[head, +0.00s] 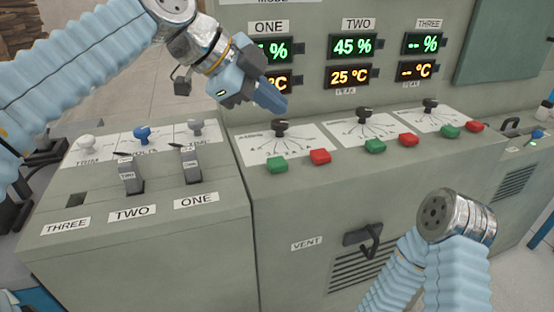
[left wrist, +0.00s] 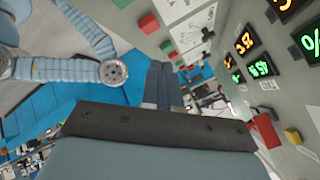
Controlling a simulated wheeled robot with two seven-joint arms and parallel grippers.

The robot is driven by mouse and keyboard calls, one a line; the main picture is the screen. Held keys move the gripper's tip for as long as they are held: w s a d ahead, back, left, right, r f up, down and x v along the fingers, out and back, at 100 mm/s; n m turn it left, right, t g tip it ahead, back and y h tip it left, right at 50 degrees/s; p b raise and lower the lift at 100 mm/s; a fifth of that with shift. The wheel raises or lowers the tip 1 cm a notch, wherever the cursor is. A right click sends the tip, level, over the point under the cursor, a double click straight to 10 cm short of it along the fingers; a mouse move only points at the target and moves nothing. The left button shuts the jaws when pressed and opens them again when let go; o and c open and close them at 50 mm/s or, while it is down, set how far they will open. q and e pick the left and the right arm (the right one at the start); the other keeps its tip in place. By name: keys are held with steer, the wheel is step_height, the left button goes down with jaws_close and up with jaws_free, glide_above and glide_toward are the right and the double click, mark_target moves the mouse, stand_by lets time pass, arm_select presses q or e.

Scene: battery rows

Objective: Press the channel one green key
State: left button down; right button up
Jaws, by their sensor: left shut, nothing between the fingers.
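The channel one green key (head: 277,165) sits at the front of the sloped console panel, left of a red key (head: 320,157) and below a black knob (head: 280,128). My left gripper (head: 280,108) is shut and empty. In the head view its tips appear just above the knob, apart from the green key. In the left wrist view its shut fingers (left wrist: 160,85) point away from the camera. My right gripper is not in view.
Channel two has a green key (head: 375,146) and a red key (head: 408,140); channel three has its own pair. Upright displays (head: 354,46) stand behind; my left gripper partly hides those of channel one. Levers (head: 192,165) stand on the left console. A vent handle (head: 362,238) projects below.

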mark_target(273, 162)
arm_select(q)
step_height(273, 162, down, 2)
steer(key=shift+f, duration=0.2)
step_height(273, 162, down, 4)
steer(key=b, duration=0.4)
steer(key=shift+f+b, duration=0.65)
steer(key=shift+f, duration=0.15)
stand_by(1.0)
steer(key=shift+f+b, duration=0.35)
steer(key=shift+b, duration=0.05)
